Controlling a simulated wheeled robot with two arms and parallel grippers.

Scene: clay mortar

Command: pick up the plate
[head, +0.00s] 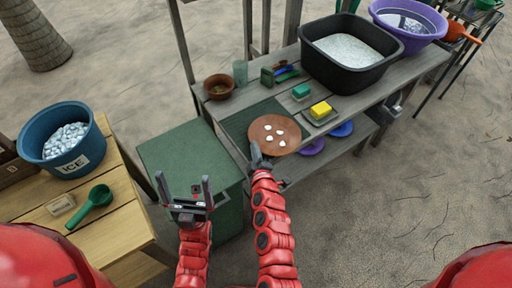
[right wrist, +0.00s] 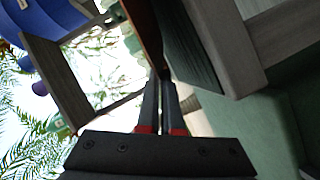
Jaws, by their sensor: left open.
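The round brown plate (head: 275,144) carries several small white pieces. It is at the front edge of the grey wooden table, over the dark green mat. My right gripper (head: 257,156) is at the plate's near left rim. In the right wrist view, the plate (right wrist: 150,32) shows edge-on as a brown strip running down to the tips of my right gripper (right wrist: 160,78); its fingers are close together with the rim between them. My left gripper (head: 187,188) is open and empty, left of the plate, in front of the green box.
A blue ice bucket (head: 62,163) and green scoop (head: 97,197) are far left.

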